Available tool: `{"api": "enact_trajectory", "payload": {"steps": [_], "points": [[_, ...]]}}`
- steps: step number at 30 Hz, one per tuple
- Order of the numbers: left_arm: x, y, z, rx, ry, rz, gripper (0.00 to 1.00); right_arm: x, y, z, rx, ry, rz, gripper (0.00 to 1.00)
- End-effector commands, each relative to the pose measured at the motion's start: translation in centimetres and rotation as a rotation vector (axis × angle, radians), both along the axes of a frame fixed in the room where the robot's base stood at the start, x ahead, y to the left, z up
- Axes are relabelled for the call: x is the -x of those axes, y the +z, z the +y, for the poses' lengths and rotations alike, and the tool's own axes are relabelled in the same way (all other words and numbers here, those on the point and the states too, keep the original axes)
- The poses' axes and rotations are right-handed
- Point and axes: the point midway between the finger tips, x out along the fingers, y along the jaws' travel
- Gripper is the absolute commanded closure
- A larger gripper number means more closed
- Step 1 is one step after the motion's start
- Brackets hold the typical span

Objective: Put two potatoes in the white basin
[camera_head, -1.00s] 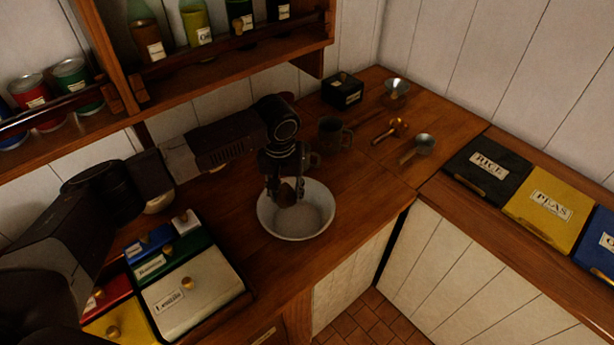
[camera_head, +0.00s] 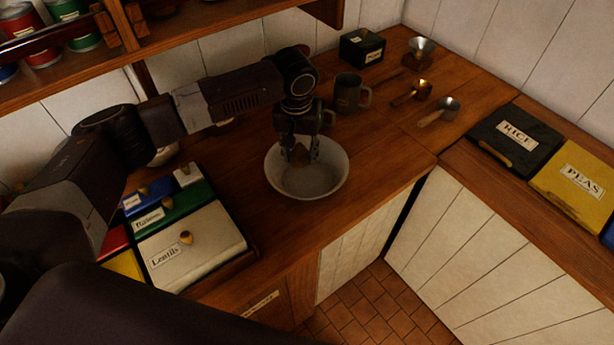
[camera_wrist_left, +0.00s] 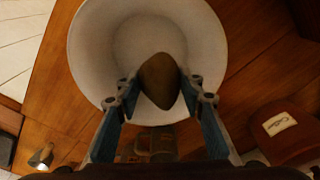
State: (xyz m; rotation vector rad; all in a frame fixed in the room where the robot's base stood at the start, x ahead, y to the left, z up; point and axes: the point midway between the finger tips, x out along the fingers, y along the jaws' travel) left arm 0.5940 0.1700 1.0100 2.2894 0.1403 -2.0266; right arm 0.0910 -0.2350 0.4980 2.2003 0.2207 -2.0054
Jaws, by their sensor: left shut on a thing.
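The white basin (camera_head: 322,184) stands on the wooden counter. My left gripper (camera_head: 300,156) is over the basin, its fingers pointing down. It is shut on a brown potato (camera_wrist_left: 160,80), which shows between the two fingertips in the left wrist view, with the basin (camera_wrist_left: 88,60) below it. The potato also shows small and dark in the head view (camera_head: 300,154). No other potato can be made out in the part of the basin that shows. My right gripper is not in view.
A dark mug (camera_head: 348,94) and a black box (camera_head: 362,47) stand behind the basin. Metal scoops (camera_head: 447,106) lie to the right. Lidded boxes, one marked Lentils (camera_head: 190,246), stand at the left. A shelf (camera_head: 230,20) hangs above. The counter's front edge is close to the basin.

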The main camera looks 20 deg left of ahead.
Motion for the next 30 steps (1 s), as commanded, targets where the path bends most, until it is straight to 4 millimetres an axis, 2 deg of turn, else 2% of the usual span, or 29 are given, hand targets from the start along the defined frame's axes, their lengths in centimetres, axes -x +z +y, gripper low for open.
{"api": "enact_trajectory", "payload": {"steps": [1, 10, 11, 16, 25, 30], "points": [[0.0, -0.4, 0.0, 0.001, 0.000, -0.001, 0.91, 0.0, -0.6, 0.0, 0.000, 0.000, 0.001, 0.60], [0.0, -0.3, 0.0, 0.001, 0.001, 0.000, 0.91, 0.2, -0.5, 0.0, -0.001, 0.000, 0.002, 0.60], [0.0, -0.3, 0.0, 0.001, 0.001, 0.000, 0.62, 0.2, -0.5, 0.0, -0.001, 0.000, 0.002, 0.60], [0.0, -0.3, 0.0, 0.000, 0.001, 0.000, 0.44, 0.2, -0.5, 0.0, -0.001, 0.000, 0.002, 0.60], [0.0, -0.2, 0.0, 0.000, 0.001, 0.000, 0.44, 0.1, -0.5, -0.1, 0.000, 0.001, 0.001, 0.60], [0.2, 1.6, -0.1, 0.002, 0.000, -0.002, 0.44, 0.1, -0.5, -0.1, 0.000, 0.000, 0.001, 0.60]]}}
